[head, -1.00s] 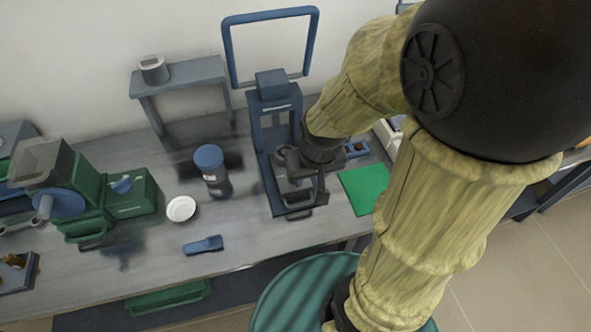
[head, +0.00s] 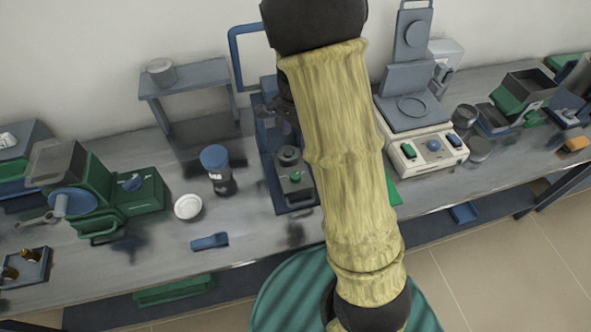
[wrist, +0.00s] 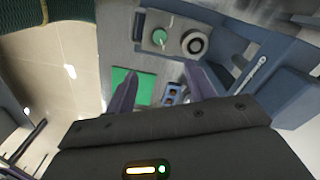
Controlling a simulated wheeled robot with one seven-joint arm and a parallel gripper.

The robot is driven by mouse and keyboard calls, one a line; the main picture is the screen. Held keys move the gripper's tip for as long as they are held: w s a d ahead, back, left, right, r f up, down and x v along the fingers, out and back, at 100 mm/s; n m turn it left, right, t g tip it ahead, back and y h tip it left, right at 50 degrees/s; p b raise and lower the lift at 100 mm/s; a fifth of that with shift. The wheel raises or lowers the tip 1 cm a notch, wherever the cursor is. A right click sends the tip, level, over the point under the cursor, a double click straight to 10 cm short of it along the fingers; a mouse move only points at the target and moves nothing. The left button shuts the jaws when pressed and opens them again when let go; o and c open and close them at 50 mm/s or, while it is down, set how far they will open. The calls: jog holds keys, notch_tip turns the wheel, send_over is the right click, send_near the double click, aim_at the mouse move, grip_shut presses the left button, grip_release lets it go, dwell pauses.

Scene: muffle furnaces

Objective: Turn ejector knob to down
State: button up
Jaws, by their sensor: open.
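The blue-grey press (head: 281,195) stands on the bench in the middle of the head view, partly hidden behind my arm. A small green knob (head: 296,177), which looks like the ejector knob, is on its base beside a round dark part (head: 288,156). In the wrist view the green knob (wrist: 159,37) shows on a grey block, left of the round ring-shaped part (wrist: 194,43). Its pointing direction is too small to tell. My gripper (wrist: 161,70) is open and empty, its two fingers apart, with the knob beyond the fingertips.
A green mat (wrist: 131,86) lies beside the press. A blue-capped jar (head: 215,158), a white dish (head: 188,207) and a blue tool (head: 209,241) are to the left. A hot-plate device (head: 428,150) stands to the right. Blue frame parts (wrist: 262,70) are close to my gripper's right.

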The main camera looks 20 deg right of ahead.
aim_at(295, 175)
notch_tip(295, 175, down, 17)
jog(key=shift+f+p, duration=0.2)
jog(key=shift+p, duration=0.8)
jog(key=c, duration=1)
